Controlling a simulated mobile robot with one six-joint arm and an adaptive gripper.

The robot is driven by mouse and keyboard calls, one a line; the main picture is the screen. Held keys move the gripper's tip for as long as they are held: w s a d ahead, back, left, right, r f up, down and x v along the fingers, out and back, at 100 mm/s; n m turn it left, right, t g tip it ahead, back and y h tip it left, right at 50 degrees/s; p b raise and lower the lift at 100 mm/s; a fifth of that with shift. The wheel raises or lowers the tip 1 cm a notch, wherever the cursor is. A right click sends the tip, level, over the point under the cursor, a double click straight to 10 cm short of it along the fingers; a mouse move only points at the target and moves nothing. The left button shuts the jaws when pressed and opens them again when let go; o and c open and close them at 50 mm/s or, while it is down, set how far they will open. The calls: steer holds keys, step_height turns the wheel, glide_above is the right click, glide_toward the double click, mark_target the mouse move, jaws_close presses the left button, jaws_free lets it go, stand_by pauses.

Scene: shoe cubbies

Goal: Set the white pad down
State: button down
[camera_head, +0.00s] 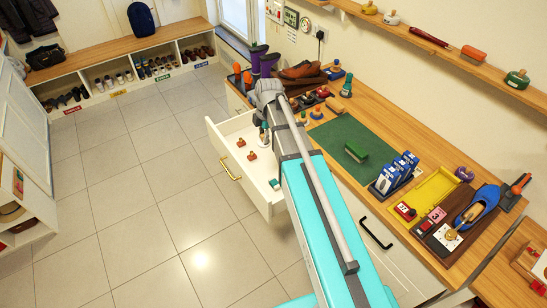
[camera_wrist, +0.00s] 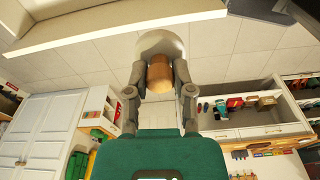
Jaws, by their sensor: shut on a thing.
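In the wrist view the white pad (camera_wrist: 160,42) shows as a pale rounded shape with a short brown wooden handle (camera_wrist: 159,78). My gripper (camera_wrist: 160,70) is shut on that handle, one finger on each side. In the head view my arm reaches over the open white drawer (camera_head: 238,178), and my fingers are largely hidden by it. A small white thing (camera_head: 264,143) shows beside my arm at the drawer; I cannot tell whether it is the held pad. The pad's underside and any contact below it cannot be made out.
The drawer holds a few small brown-handled pieces (camera_head: 252,155) and a green piece (camera_head: 274,184), with bare floor between.

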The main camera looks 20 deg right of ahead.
steer(key=shift+f, duration=0.1)
step_height(320, 180, down, 18)
steer(key=d+m+b, duration=0.2)
steer(key=m+b, duration=0.1)
steer(key=b, duration=1.5)
steer(key=shift+s, duration=0.45)
steer(key=shift+d, duration=0.1)
steer(key=b, duration=0.9)
glide_above(259, 170)
steer(key=s, duration=0.1)
steer(key=f, duration=0.9)
steer(key=shift+d, duration=0.4)
steer(key=shift+w+f+b, duration=0.45)
steer(key=shift+f+b, duration=0.35)
steer(key=shift+b, duration=0.1)
steer(key=shift+f+b, duration=1.2)
